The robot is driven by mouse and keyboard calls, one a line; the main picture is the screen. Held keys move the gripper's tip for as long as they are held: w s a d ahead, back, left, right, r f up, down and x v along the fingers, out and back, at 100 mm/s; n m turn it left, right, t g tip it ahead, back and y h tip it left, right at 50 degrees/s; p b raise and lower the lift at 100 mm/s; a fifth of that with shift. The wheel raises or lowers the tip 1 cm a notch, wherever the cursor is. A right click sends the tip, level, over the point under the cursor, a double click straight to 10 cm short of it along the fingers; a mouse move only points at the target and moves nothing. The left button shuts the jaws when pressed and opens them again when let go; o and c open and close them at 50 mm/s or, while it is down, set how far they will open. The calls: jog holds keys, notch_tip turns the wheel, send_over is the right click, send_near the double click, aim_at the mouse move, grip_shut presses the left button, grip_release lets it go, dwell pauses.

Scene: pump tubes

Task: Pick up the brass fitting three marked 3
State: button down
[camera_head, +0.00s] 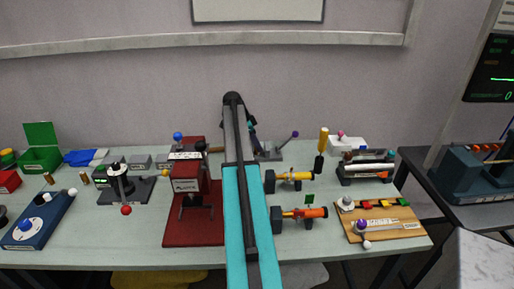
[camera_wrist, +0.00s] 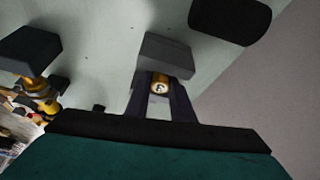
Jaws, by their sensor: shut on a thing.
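In the wrist view my gripper (camera_wrist: 162,85) is shut on a small brass fitting (camera_wrist: 160,84). Its round end faces the camera and bears a dark mark on a pale disc, too small to read surely. A grey block (camera_wrist: 168,52) lies just beyond the fitting; I cannot tell whether they touch. In the head view my arm runs up the middle of the bench and hides the held fitting. Two small brass pieces, one (camera_head: 48,178) and another (camera_head: 84,178), stand at the left of the bench; their marks are not readable.
A red press (camera_head: 190,185) stands left of my arm. Two yellow and orange tube devices, one (camera_head: 292,177) and another (camera_head: 302,213), lie close to its right. A wooden board (camera_head: 385,222) is at the front right. A wall (camera_head: 130,90) rises behind the bench.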

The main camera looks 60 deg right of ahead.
notch_tip(320, 180, up, 9)
jog(key=shift+f+b, duration=0.1)
jog(key=shift+b, duration=1.15)
jog(key=shift+r, duration=0.6)
